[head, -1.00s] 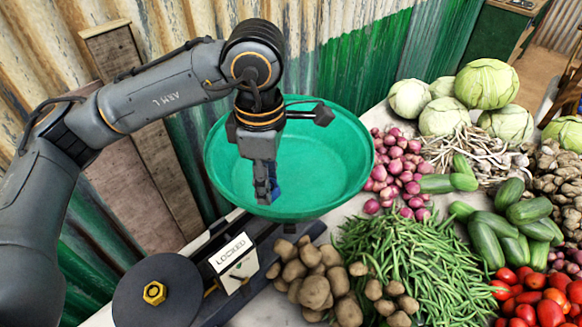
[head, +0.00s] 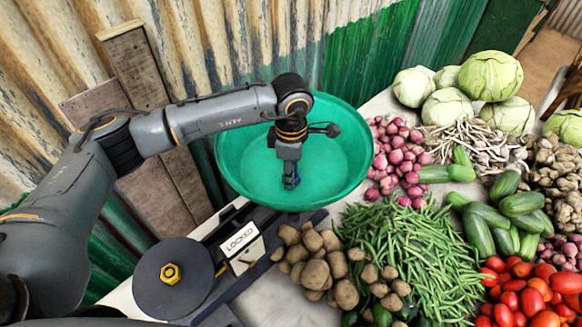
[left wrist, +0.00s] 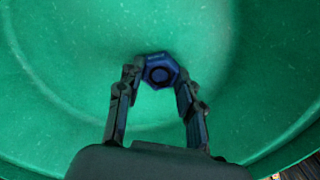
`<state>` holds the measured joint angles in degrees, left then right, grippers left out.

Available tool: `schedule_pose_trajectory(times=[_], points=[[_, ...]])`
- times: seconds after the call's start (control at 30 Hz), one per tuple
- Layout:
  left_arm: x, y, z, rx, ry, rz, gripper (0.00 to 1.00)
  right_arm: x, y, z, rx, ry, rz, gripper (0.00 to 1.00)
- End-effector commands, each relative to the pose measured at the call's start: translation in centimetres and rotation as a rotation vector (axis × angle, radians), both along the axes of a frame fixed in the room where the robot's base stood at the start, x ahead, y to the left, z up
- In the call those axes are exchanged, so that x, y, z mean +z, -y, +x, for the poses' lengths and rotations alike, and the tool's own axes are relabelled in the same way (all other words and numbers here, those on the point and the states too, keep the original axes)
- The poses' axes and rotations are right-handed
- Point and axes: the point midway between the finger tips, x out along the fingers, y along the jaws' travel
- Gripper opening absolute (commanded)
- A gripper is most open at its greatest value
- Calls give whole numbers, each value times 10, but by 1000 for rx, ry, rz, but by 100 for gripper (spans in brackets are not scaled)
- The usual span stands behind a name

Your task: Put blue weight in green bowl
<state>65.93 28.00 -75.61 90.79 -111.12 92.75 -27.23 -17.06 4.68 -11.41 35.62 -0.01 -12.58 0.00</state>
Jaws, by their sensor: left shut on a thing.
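The green bowl (head: 340,170) sits on the balance scale, and its inside fills the left wrist view (left wrist: 230,70). My left gripper (head: 290,184) points down inside the bowl's rim, over its inner floor. It is shut on the blue weight (left wrist: 160,71), a dark blue hexagonal piece between the two fingertips. In the head view only a small bit of blue shows at the fingertips. I cannot tell whether the weight touches the bowl's floor. My right gripper is not in view.
Potatoes (head: 318,262), green beans (head: 410,255), red onions (head: 397,160) and tomatoes (head: 525,295) crowd the table right of the bowl. Corrugated metal stands behind.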

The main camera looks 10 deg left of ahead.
Motion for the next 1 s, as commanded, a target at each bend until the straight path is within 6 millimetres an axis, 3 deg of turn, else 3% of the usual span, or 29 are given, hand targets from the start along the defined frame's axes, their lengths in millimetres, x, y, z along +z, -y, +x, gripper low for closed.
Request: schedule_pose_trajectory(times=[0.27, 0.3, 0.4, 0.83, 1.0], points=[[-3, 0, 0, 0, 2, -1, 0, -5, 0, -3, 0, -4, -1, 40], [-3, 0, 0, 0, 1, -1, 39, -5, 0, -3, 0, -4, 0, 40], [-1, 0, 0, 1, 1, -1, 59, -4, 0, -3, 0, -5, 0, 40], [4, 0, 1, 1, 3, -2, 59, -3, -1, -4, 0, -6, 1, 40], [33, 0, 2, 0, 8, -3, 59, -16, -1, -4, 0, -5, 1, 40]])
